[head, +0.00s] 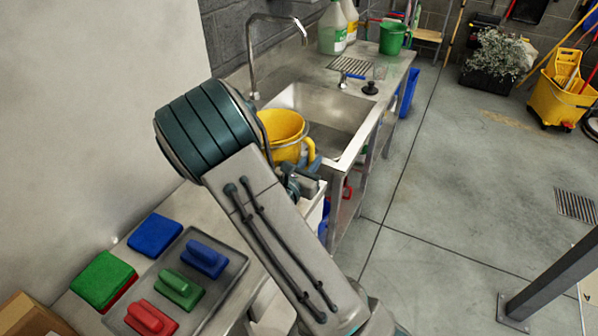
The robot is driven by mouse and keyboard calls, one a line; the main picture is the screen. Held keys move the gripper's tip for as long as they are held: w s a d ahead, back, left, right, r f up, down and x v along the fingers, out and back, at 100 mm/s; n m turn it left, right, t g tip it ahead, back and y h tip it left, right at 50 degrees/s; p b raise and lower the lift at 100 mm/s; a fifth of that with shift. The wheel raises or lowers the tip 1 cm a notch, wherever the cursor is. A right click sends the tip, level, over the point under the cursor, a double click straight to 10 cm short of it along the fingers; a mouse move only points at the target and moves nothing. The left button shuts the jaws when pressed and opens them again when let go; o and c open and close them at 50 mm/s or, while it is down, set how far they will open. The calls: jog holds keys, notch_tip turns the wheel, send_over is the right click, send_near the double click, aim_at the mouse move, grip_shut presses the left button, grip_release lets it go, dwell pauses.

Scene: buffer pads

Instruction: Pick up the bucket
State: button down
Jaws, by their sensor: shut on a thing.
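A yellow bucket (281,128) with a handle on its right side is at the near left end of the steel sink, partly hidden behind my arm. My gripper (310,163) is at the bucket's handle side and shut on it. The fingertips are small and partly hidden, so the exact grip is hard to see. I cannot tell whether the bucket's base touches anything. A green bucket (392,39) stands at the far end of the sink counter, away from my gripper.
The sink basin (322,118) has a tall faucet (252,50) behind it. White bottles (333,28) stand at the far end. A tray (238,262) with coloured scrub blocks and pads lies at lower left. A yellow mop bucket (556,98) stands far right. The floor at right is mostly clear.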

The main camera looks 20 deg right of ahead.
jog(key=d+r, duration=0.3)
jog(key=d, duration=0.3)
jog(key=shift+w+r+b, duration=0.15)
jog(key=shift+r+b, duration=0.2)
jog(key=shift+b, duration=0.1)
